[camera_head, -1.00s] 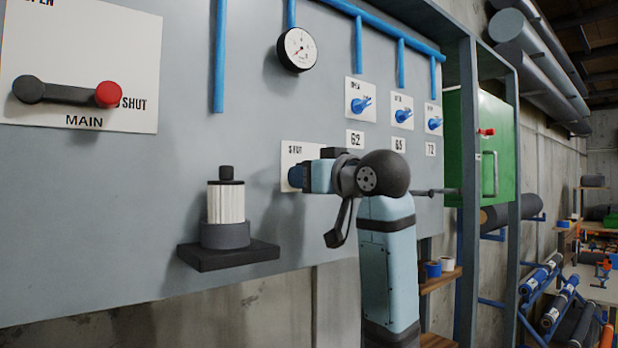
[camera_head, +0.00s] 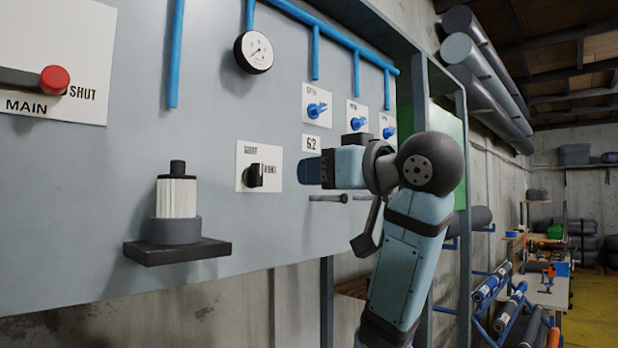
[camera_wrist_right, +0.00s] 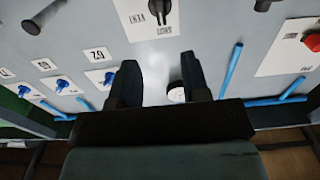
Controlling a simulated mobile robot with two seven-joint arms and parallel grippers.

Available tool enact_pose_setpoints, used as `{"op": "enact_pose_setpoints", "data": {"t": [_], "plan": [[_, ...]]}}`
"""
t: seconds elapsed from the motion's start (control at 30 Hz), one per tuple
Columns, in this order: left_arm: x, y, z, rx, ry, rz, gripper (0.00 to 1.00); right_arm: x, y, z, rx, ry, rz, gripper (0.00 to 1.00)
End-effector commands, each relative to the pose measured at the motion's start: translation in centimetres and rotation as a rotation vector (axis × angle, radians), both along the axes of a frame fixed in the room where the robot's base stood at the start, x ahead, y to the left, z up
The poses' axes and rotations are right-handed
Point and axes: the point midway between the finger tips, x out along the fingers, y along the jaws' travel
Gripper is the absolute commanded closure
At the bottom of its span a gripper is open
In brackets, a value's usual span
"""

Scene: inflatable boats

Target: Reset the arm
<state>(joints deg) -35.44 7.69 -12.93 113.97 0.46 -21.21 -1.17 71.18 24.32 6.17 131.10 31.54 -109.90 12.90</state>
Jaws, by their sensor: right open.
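My right arm (camera_head: 408,250) reaches up in front of the grey panel in the head view. Its right gripper (camera_head: 308,172) points left at the panel, just right of a black knob (camera_head: 254,176) on a white plate. In the right wrist view the two dark fingers of the right gripper (camera_wrist_right: 160,85) are apart with nothing between them. The black knob also shows beyond them in that view (camera_wrist_right: 158,12), apart from the fingers. Part of the hand hides the panel's right side in the head view. My left gripper is not in view.
The panel (camera_head: 90,225) carries a gauge (camera_head: 254,51), blue valves (camera_head: 317,109), a red-ended MAIN lever (camera_head: 54,79) and a filter on a jutting black shelf (camera_head: 178,251). Two pegs (camera_head: 328,198) stick out below the gripper. A workbench (camera_head: 545,290) stands far right.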

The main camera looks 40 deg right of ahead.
Motion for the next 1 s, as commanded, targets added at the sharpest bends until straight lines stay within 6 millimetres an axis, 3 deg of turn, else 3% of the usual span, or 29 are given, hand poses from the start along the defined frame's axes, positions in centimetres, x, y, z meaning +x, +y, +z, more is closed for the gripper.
{"op": "enact_pose_setpoints", "data": {"t": [0.5, 0.63, 0.77, 0.9, 1.0], "plan": [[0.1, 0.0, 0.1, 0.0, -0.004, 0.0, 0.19, 0.0, 0.0, 0.0, 0.0, 0.0, 0.0, 0.57], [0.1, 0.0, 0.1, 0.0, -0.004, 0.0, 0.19, 1.2, 0.2, -1.0, 0.0, 0.014, 0.004, 0.57], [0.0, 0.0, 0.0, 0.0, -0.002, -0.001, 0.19, 5.1, 1.0, -4.9, 0.0, 0.061, 0.017, 0.57], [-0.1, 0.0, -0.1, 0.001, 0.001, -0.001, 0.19, 10.5, 2.4, -12.2, 0.0, 0.128, 0.034, 0.57], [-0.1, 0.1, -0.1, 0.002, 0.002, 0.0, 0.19, 13.4, 3.5, -18.0, -0.001, 0.168, 0.044, 0.57]]}}
